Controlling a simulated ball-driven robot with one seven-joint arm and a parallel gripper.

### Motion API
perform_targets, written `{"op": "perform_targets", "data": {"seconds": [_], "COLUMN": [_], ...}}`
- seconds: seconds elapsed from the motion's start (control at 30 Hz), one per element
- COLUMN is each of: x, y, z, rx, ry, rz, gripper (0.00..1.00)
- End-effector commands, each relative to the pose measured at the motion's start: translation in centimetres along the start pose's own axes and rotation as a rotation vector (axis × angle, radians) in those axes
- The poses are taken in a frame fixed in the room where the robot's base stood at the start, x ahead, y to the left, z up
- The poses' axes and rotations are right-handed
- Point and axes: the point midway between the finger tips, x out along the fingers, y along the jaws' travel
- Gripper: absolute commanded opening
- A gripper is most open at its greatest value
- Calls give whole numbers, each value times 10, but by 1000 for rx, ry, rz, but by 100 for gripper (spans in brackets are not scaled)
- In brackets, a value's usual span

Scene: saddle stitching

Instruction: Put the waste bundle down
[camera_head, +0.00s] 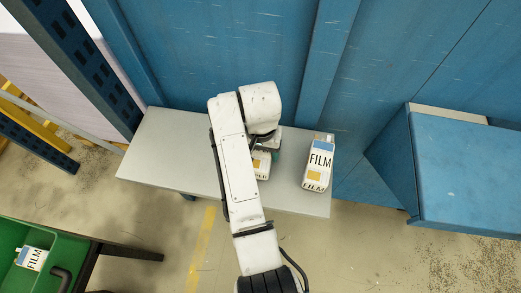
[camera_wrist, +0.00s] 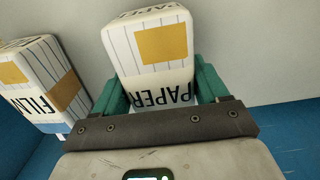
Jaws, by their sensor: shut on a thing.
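The waste bundle is a white striped block with a tan patch and the word PAPER (camera_wrist: 152,55); it also shows partly in the head view (camera_head: 261,163), mostly hidden by my arm. My gripper (camera_wrist: 160,88) is shut on it, with a teal finger on each side. In the head view the bundle is over the light grey table (camera_head: 165,150). Whether its underside touches the tabletop is hidden.
A FILM bundle (camera_head: 319,163) stands on the table's right end, apart from the held bundle; it also shows in the wrist view (camera_wrist: 42,85). Another FILM bundle (camera_head: 31,258) lies in a green bin (camera_head: 62,243). Blue machine panels (camera_head: 215,50) border the table. Its left part is clear.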

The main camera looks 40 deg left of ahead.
Motion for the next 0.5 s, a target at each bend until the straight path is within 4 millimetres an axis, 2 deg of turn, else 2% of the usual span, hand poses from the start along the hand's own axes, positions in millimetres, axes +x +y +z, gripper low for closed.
{"op": "perform_targets", "data": {"seconds": [0.13, 0.47, 0.5], "x": [8, 12, 13], "y": [0, 0, 0], "z": [0, 0, 0], "rx": [0, 0, 0], "ry": [1, 2, 2], "rz": [0, -1, -1], "gripper": [39, 39, 74]}}
